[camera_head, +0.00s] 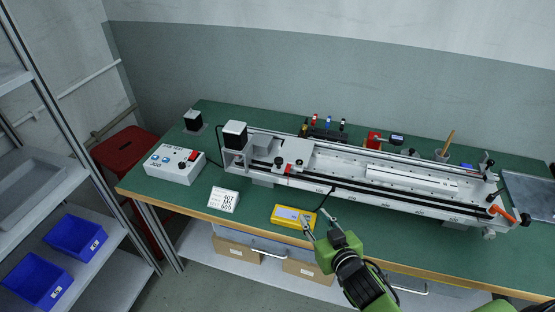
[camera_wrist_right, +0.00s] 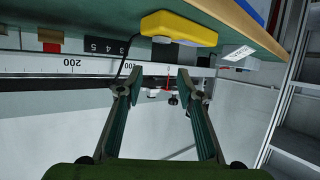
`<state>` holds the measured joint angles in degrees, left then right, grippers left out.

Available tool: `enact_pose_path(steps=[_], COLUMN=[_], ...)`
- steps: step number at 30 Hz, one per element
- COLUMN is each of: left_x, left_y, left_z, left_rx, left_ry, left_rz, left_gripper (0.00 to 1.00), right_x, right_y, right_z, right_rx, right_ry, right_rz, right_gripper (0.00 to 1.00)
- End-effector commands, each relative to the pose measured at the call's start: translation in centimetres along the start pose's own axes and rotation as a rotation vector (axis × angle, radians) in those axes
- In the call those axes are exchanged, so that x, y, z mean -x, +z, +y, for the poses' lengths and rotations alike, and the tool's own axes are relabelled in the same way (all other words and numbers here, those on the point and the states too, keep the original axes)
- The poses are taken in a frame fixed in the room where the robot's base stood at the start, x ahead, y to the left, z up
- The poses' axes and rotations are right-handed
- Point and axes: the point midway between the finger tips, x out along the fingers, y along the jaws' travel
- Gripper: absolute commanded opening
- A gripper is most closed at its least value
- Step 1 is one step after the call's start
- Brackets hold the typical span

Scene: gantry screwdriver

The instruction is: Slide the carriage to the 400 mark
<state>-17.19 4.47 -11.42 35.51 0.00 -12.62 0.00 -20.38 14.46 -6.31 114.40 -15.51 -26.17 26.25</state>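The carriage (camera_head: 292,152) is a pale block on the long rail (camera_head: 410,205), near its left end. A small red pointer (camera_head: 289,169) is at its front, by the scale. In the right wrist view, the scale (camera_wrist_right: 70,64) shows a 200 mark, and the red pointer (camera_wrist_right: 168,78) is seen between the fingers, beyond them. My right gripper (camera_head: 319,222) is in front of the rail, right of the carriage and apart from it. In the right wrist view my right gripper (camera_wrist_right: 162,92) is open and empty. My left gripper is not in view.
A yellow device (camera_head: 293,216) with a cable lies at the table's front edge. A number card (camera_head: 223,200) and a control box (camera_head: 174,164) stand left. An orange handle (camera_head: 503,213) is at the rail's right end. Small tools stand behind the rail.

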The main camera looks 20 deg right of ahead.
Motion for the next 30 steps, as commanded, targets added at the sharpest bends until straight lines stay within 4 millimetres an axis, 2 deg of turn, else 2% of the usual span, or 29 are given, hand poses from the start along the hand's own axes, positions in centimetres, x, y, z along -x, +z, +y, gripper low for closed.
enact_pose_path(steps=[1,4,9,17,30], left_x=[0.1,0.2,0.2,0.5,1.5], left_y=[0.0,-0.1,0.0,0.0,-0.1], left_z=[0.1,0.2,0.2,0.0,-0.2], left_rx=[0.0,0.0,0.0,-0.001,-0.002], left_ry=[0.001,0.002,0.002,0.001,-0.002], left_rz=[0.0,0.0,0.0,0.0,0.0], left_gripper=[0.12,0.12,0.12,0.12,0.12], right_x=[-0.6,-1.3,-1.4,-2.2,-9.1], right_y=[-1.7,-4.9,-8.1,-9.5,-12.3], right_z=[0.0,-0.5,-1.5,-2.1,-3.6], right_rx=[0.001,-0.003,-0.005,-0.006,-0.006], right_ry=[-0.019,-0.076,-0.163,-0.195,-0.194], right_rz=[0.068,0.199,0.335,0.376,0.375], right_gripper=[0.34,0.34,0.34,0.34,0.34])
